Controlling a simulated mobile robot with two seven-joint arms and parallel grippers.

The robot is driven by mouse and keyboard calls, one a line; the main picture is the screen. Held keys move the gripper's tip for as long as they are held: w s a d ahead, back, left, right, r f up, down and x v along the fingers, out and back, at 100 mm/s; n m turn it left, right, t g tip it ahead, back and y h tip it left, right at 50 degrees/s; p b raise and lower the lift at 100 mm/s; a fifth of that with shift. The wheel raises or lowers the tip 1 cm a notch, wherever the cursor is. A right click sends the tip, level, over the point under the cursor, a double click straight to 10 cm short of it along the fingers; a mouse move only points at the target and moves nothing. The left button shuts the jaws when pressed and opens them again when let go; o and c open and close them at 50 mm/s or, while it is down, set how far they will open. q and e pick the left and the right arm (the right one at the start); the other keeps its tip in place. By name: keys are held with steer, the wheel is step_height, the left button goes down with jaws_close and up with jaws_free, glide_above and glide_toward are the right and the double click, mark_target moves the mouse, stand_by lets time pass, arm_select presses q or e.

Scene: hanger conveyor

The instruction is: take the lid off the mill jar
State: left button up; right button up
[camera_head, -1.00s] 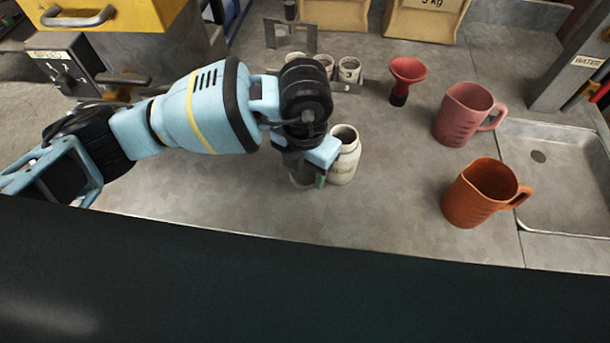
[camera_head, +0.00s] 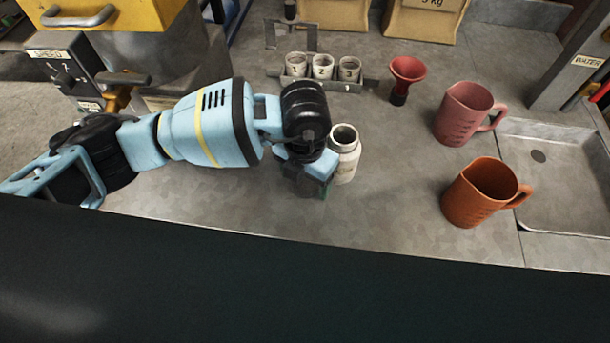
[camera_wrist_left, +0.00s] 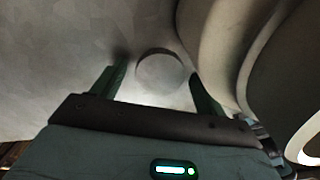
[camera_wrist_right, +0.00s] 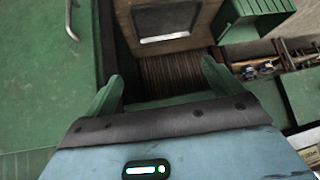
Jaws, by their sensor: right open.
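The mill jar (camera_head: 345,163) is a pale, upright jar on the counter in the head view. Its dark mouth is uncovered. My left gripper (camera_head: 311,184) is low over the counter, just left of the jar, and partly overlaps it in view. In the left wrist view a grey round disc, which looks like the lid (camera_wrist_left: 160,71), lies on the counter between and beyond the spread left fingers (camera_wrist_left: 155,82). The lid is hidden behind the gripper in the head view. The jar's pale curved side (camera_wrist_left: 222,40) shows on the right there. My right gripper (camera_wrist_right: 160,80) is open and empty.
Numbered cups (camera_head: 322,67) stand in a rack behind. A red funnel (camera_head: 407,72), a pink jug (camera_head: 466,113) and an orange jug (camera_head: 477,192) stand to the right, before a sink (camera_head: 560,185). The counter between jar and jugs is clear. Green equipment (camera_wrist_right: 40,80) surrounds my right gripper.

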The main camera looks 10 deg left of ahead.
mark_target(305, 182)
arm_select(q)
steer(key=shift+r, duration=0.1)
step_height(305, 182, up, 12)
steer(key=p, duration=0.4)
arm_select(e)
steer(key=w+d+r+t, duration=0.1)
steer(key=w+r, duration=0.3)
steer(key=r, duration=0.1)
steer(key=shift+w+r+t, duration=0.3)
steer(key=shift+r, duration=0.05)
steer(key=shift+w+a+r, duration=0.1)
